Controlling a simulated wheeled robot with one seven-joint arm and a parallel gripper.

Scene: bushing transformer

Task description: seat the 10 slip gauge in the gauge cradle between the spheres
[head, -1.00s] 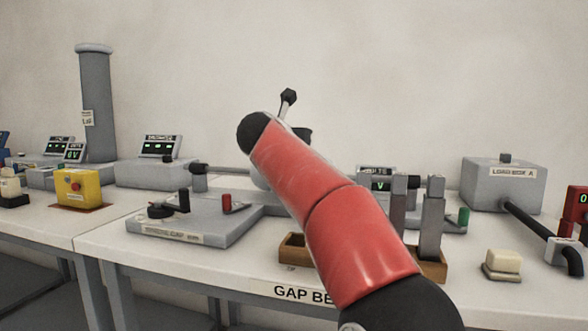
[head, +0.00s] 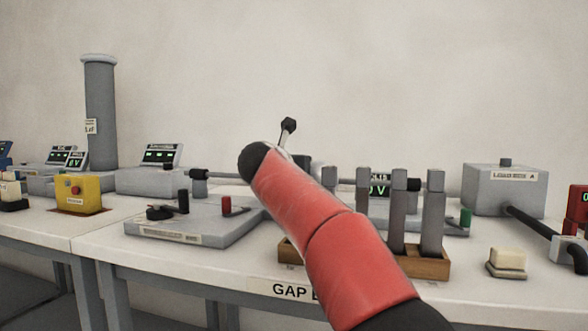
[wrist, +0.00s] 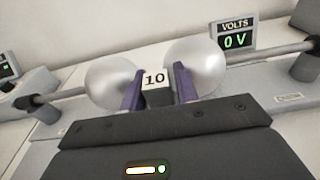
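The 10 slip gauge (wrist: 155,80) shows in the wrist view as a block with a white face marked "10" and a dark part below it. My gripper (wrist: 158,80) has its two purple fingers on either side of the gauge and appears shut on it. The gauge sits in the gap between the left sphere (wrist: 110,82) and the right sphere (wrist: 203,66). The gauge cradle beneath is hidden by the gripper body, so I cannot tell whether the gauge rests in it. In the head view my red arm hides the gripper's fingers and the gauge.
A wooden rack (head: 432,268) with several upright grey gauges (head: 433,225) stands at the bench front, partly behind my arm. A volts display (wrist: 236,40) reads 0 V. A grey base plate (head: 200,225) lies left, a load box (head: 500,190) and beige block (head: 507,260) right.

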